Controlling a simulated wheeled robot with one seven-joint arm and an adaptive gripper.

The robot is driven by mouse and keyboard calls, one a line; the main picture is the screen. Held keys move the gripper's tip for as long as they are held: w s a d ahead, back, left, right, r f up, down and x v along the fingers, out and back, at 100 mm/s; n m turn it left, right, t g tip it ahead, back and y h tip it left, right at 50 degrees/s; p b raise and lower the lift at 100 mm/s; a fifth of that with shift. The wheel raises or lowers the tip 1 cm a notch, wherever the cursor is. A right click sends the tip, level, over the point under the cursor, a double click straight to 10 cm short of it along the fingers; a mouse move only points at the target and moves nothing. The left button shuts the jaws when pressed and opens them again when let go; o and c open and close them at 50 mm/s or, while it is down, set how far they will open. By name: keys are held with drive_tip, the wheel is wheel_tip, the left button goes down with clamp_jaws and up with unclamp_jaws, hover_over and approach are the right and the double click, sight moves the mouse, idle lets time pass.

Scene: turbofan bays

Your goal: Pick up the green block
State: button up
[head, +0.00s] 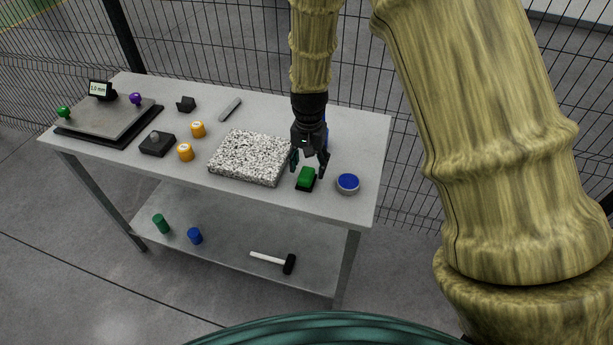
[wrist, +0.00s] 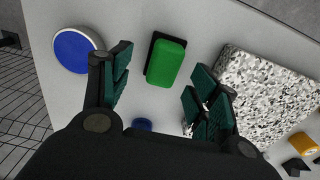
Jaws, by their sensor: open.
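The green block (head: 306,176) sits on a small black base on the grey table (head: 350,136), near its front edge, between the speckled slab and a blue-topped round tin. My gripper (head: 308,166) is above and just behind it, with its fingers pointing down. In the wrist view the green block (wrist: 167,62) lies beyond the fingertips, between the lines of the two spread fingers. My gripper (wrist: 160,82) is open and empty there. I cannot tell the exact height of the fingertips above the block.
The speckled slab (head: 250,157) is close on the left, the blue-topped tin (head: 347,183) on the right. A blue object (wrist: 142,125) is partly hidden by my gripper. Orange-topped weights (head: 186,152) stand farther left. A hammer (head: 275,261) lies on the lower shelf.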

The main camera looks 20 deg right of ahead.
sight(306, 173)
drive_tip(key=shift+w+a+f+p, duration=0.2)
drive_tip(key=shift+f+p, duration=0.25)
drive_tip(key=shift+f, duration=0.3)
drive_tip(key=shift+f+p, duration=0.5)
drive_tip(key=shift+f, duration=1)
drive_tip(key=shift+c, duration=0.2)
drive_tip(key=c, duration=1.1)
drive_tip(key=shift+r, duration=0.2)
